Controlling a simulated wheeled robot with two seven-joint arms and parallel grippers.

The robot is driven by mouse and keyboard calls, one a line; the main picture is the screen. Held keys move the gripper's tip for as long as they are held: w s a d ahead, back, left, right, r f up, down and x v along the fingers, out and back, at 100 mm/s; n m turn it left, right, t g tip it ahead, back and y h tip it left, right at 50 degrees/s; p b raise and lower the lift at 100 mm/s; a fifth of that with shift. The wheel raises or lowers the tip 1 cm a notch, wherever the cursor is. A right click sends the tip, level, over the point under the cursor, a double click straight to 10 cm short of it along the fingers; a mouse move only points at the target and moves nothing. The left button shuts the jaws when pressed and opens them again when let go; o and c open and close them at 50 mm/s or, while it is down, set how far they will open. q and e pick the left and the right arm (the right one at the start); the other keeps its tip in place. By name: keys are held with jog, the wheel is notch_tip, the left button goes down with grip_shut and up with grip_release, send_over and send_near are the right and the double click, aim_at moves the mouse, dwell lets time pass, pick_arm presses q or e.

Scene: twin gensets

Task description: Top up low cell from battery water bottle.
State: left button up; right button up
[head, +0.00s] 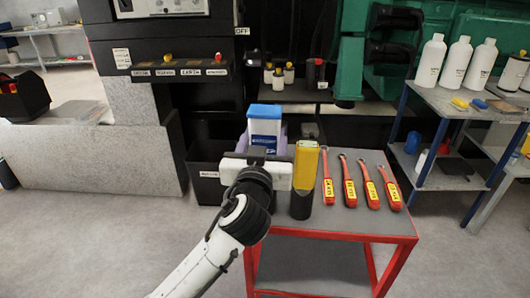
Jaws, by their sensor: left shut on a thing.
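My left gripper (256,166) reaches in over the left edge of the red-framed table, its white body towards me and its fingers hidden beyond it. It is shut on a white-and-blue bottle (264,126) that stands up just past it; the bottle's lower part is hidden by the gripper. I cannot read the bottle's label. No battery cell can be clearly made out. My right gripper is not in view.
A yellow-and-black upright object (305,168) stands close to the gripper's right. Several red-handled wrenches (349,182) lie on the table (330,222). A black bin (204,172) is behind left. White bottles (456,64) stand on the right-hand shelf (432,100). The floor at left is clear.

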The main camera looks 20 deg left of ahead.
aim_at(264, 117)
pick_arm(q)
notch_tip(264, 117, up, 5)
jog(key=shift+r+p, duration=0.1)
jog(key=shift+p, duration=0.45)
jog(key=shift+r+p, duration=0.5)
jog(key=shift+r, duration=0.15)
jog(key=shift+f, duration=0.15)
